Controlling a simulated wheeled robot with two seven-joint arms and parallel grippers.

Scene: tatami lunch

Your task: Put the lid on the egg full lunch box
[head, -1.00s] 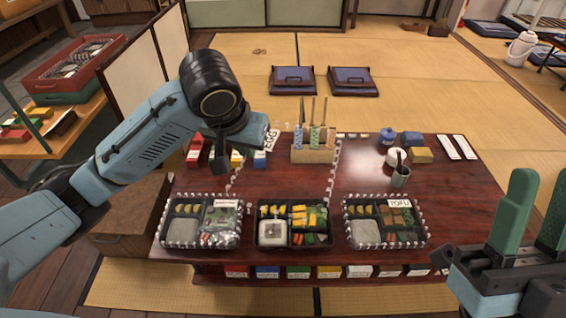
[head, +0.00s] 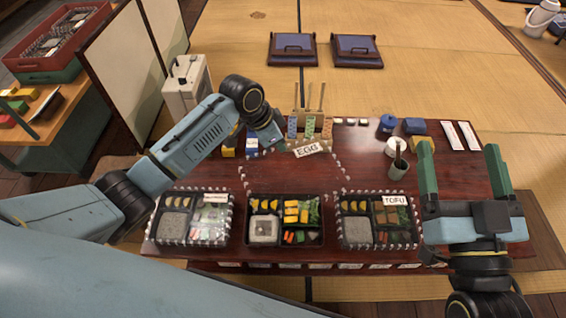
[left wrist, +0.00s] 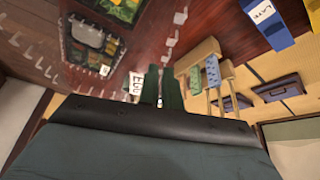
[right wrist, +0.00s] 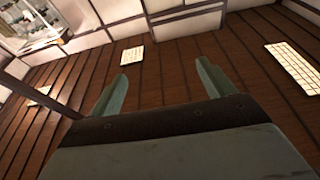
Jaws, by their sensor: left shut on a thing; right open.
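The clear lid with white-dashed edges and an EGG label (head: 306,150) is held by my left gripper (head: 284,146) near the pencil holder, behind the middle lunch box. The label also shows beside the shut fingers in the left wrist view (left wrist: 136,86). The middle lunch box (head: 281,222) is black and open, with yellow egg pieces, rice, greens and orange bits; it stands in front of the lid. My right gripper (head: 465,190) is open and empty at the table's right side; its spread fingers show in the right wrist view (right wrist: 160,85).
Lidded boxes flank the middle one: one on the left (head: 193,243) and one labelled TOFU (head: 378,243). A wooden holder (head: 312,138) with sticks stands at the back. Bare table lies between.

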